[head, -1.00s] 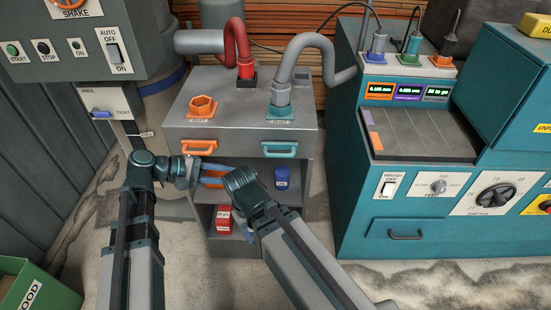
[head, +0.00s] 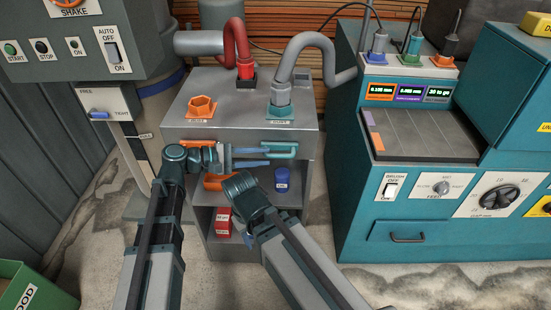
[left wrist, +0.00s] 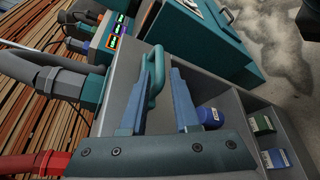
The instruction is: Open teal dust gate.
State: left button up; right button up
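The teal dust gate's handle (head: 284,151) is a bar on the front of the grey cabinet, below the teal port (head: 280,112). It sits close against the front face. My left gripper (head: 260,157) reaches in from the left, with its blue fingers open at the handle's left end. In the left wrist view, the teal handle (left wrist: 157,80) shows close to the left finger, partly in the gap between the open fingers (left wrist: 168,95); contact cannot be told. My right arm's end (head: 243,188) is in front of the shelves; its fingers are not clear.
A blue jar (head: 282,180) and red boxes (head: 224,221) stand on the shelves. A teal machine (head: 405,205) stands right. Grey hoses (head: 315,50) rise behind.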

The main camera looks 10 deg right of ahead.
aim_at(269, 156)
pick_arm(q)
jog(key=shift+b+x, duration=0.4)
jog(key=shift+x, duration=2)
jog(key=shift+c, duration=0.3)
grip_shut()
